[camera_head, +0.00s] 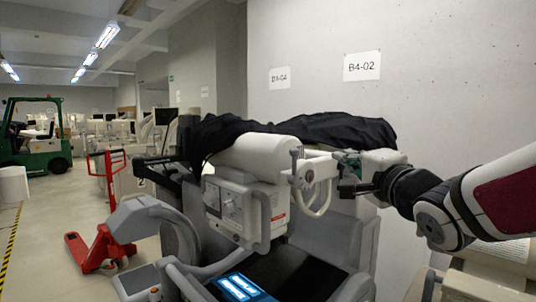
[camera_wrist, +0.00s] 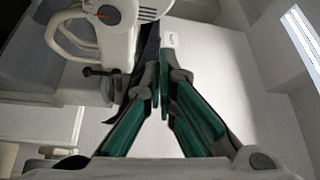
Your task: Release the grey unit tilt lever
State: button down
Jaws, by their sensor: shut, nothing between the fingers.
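The grey unit (camera_head: 240,205) stands in the middle of the head view, with a pale cylinder on top and a side joint facing my arm. In the wrist view its pale housing (camera_wrist: 118,45) is at upper left. A short black lever with a round knob (camera_wrist: 90,72) sticks out to the left at the housing's lower end; I take it to be the tilt lever. My gripper (camera_wrist: 159,80) is shut and empty, to the right of the lever and apart from the knob. In the head view my gripper (camera_head: 345,172) is beside the unit's right side; the lever cannot be made out clearly there.
A white looped handle (camera_head: 319,203) hangs from the unit's side near my gripper. A red pallet truck (camera_head: 103,245) and green forklift (camera_head: 35,140) stand at left. Floor between them is clear.

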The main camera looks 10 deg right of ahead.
aim_at(294, 166)
jog(key=w+a, duration=0.1)
jog(key=w, duration=0.9)
jog(key=shift+s+a+r+p, duration=0.1)
jog(key=shift+s+a+p, duration=0.4)
jog(key=shift+a, duration=0.4)
jog(key=shift+s+a+p, duration=0.25)
jog(key=shift+s+a, duration=0.35)
jog(key=shift+a, duration=0.3)
jog(key=shift+w+a+b, duration=0.1)
jog(key=shift+b, duration=0.45)
